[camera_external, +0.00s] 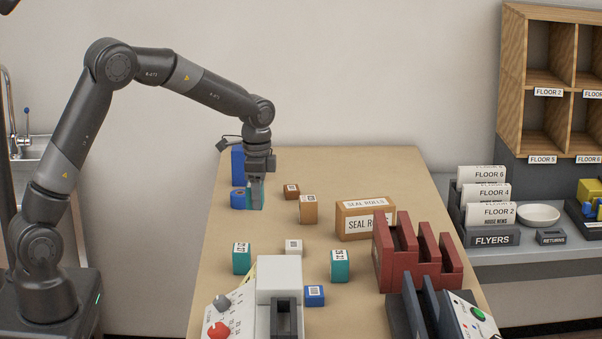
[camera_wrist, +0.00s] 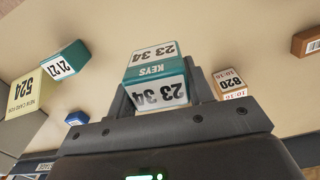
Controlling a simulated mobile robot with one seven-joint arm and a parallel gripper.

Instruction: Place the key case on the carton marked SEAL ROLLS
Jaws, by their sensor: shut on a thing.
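The key case is a small teal box with a white label reading KEYS and 23 34; it shows large in the wrist view (camera_wrist: 156,72). My gripper (camera_external: 256,195) is shut on it, with one finger on either side. In the external view the case is mostly covered by the fingers, low over the far left of the table; I cannot tell whether its base touches the tabletop. The carton marked SEAL ROLLS (camera_external: 352,223) is a brown box with white labels on its top and front. It stands right of my gripper, apart from it, and its top looks bare.
A blue box (camera_external: 237,165) and a blue round thing (camera_external: 238,200) stand close to my gripper. A brown box (camera_external: 291,191) and a tan box (camera_external: 308,210) stand between it and the carton. A dark red rack (camera_external: 395,270) stands just in front of the carton.

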